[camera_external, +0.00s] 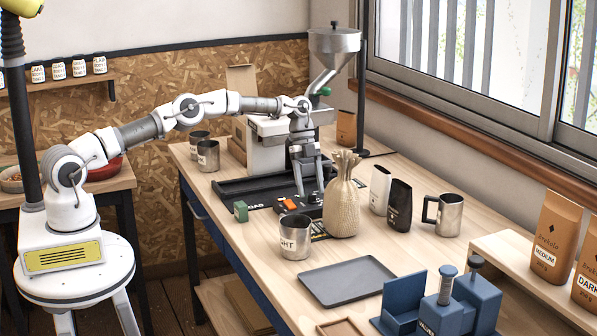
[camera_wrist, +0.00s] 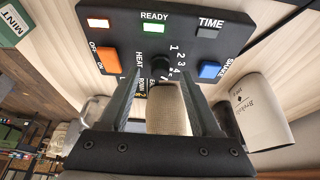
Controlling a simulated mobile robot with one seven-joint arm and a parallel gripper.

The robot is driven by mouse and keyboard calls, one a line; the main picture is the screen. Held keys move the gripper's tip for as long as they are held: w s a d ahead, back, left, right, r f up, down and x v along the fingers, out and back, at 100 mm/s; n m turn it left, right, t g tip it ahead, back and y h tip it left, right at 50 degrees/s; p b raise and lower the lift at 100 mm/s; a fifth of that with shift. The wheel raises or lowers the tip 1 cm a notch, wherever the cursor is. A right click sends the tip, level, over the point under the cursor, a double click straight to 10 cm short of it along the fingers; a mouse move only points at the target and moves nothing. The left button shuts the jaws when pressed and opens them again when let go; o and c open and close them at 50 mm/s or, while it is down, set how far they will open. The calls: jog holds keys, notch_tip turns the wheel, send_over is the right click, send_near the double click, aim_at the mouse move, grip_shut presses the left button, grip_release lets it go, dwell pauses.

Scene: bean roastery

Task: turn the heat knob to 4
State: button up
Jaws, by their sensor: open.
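The heat knob (camera_wrist: 159,64) is a small dark knob on the black control box (camera_wrist: 200,45). It sits between the word HEAT and an arc of printed numbers, 4 among them. I cannot tell which number it points to. My gripper (camera_wrist: 161,76) is open, with its two fingers on either side of the knob in the wrist view. I cannot tell whether they touch it. In the external view my gripper (camera_external: 309,192) points down over the control box (camera_external: 292,206), just behind a tied burlap sack, and the knob is hidden.
The burlap sack (camera_external: 342,205) stands close to my gripper. A white canister (camera_external: 380,190), a black canister (camera_external: 399,207) and a metal mug (camera_external: 449,214) stand to the right. A metal cup (camera_external: 295,240) is in front, and a small green box (camera_external: 241,211) is left of the control box.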

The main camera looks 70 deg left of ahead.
jog(key=p+v, duration=1.6)
jog(key=p, duration=0.1)
jog(key=shift+r+p, duration=0.1)
jog(key=shift+p, duration=0.5)
